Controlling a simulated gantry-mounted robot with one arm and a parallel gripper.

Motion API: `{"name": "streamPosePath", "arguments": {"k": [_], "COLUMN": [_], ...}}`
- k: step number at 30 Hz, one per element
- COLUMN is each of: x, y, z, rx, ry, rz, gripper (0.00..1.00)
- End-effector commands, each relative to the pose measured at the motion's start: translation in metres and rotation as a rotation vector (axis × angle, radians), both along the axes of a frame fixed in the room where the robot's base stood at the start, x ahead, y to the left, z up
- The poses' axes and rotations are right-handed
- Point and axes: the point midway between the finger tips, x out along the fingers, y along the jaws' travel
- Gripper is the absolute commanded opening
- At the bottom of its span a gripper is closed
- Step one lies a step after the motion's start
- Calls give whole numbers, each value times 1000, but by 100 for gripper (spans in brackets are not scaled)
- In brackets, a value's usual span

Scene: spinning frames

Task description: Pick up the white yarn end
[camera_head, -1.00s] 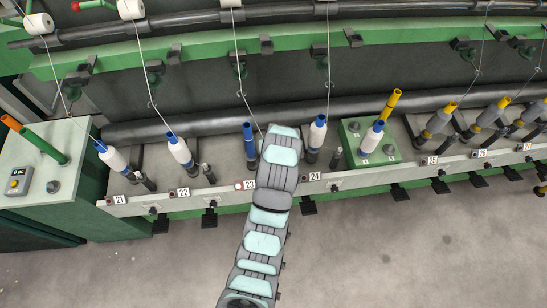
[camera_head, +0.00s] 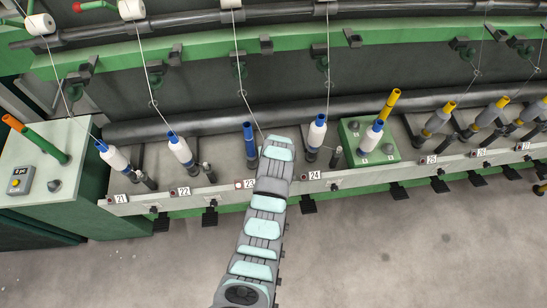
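A thin white yarn (camera_head: 243,85) hangs from above at station 23. It slants down to the right and its lower end passes behind the end of my arm, so the yarn end is hidden. The bare blue tube (camera_head: 250,144) stands upright at station 23, just left of my arm, with no white yarn on it. My gripper is behind the arm's last link, close to the yarn and the station 23 label. Its fingers do not show, so I cannot tell whether it holds the yarn.
White yarn bobbins stand at station 21 (camera_head: 115,158), station 22 (camera_head: 181,152) and station 24 (camera_head: 317,133), with taut yarns above. A green box (camera_head: 362,155) carries another bobbin at the right. A control box (camera_head: 20,180) is at the left. The floor in front (camera_head: 400,250) is clear.

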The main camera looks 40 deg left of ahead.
Motion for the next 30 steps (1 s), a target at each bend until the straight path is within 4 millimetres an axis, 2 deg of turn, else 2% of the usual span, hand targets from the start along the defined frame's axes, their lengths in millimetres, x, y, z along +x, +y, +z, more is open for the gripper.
{"name": "streamPosePath", "arguments": {"k": [7, 22, 30], "x": [1, 1, 1], "y": [1, 1, 1], "z": [-2, -1, -1], "rx": [2, 1, 1], "ry": [-1, -2, -2], "rz": [0, -1, -1], "gripper": [41, 0, 0]}}
